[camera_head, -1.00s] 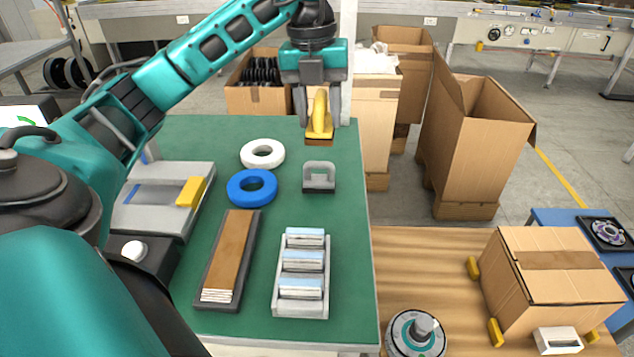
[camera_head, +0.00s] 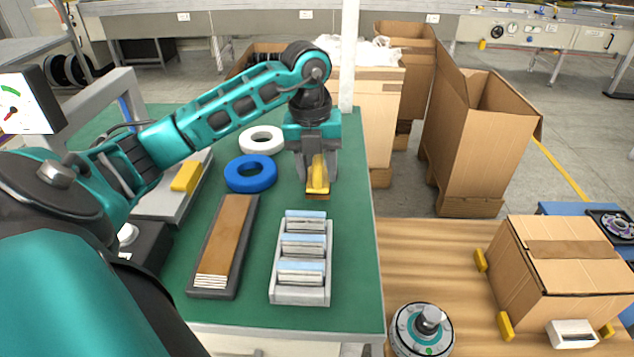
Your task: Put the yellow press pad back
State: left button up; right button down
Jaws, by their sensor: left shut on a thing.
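My left gripper (camera_head: 317,174) is shut on the yellow press pad (camera_head: 317,182), a yellow handle-shaped piece with a brown underside. It is over the green table (camera_head: 355,250), behind the grey tray with blue-topped packs and right of the blue ring. I cannot tell whether the pad touches anything beneath it. The grey piece with an arched handle that stood around here is now hidden by the gripper and pad. My right gripper is not in view.
A blue ring (camera_head: 251,174) and a white ring (camera_head: 262,140) lie left of the gripper. In front are a grey tray (camera_head: 300,296) with packs and a long brown-topped block (camera_head: 228,235). A cardboard box (camera_head: 560,265) sits on the wooden table at right.

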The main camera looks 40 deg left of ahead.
aim_at(317, 183)
pick_arm(q)
notch_tip(317, 183, down, 4)
jog(key=shift+r, duration=0.2)
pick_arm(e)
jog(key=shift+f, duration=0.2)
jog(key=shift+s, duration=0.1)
pick_arm(q)
jog(key=shift+f+b, duration=0.15)
jog(key=shift+b, duration=0.2)
jog(key=o, duration=1.2)
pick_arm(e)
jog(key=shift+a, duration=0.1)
pick_arm(q)
jog(key=r, duration=0.3)
jog(key=r+p, duration=0.1)
jog(key=r, duration=0.3)
jog(key=r+p, duration=0.1)
jog(key=r, duration=0.3)
jog(key=shift+s+a+r, duration=0.15)
jog(key=shift+s+a, duration=0.15)
jog(key=shift+a, duration=0.05)
jog(key=shift+r, duration=0.55)
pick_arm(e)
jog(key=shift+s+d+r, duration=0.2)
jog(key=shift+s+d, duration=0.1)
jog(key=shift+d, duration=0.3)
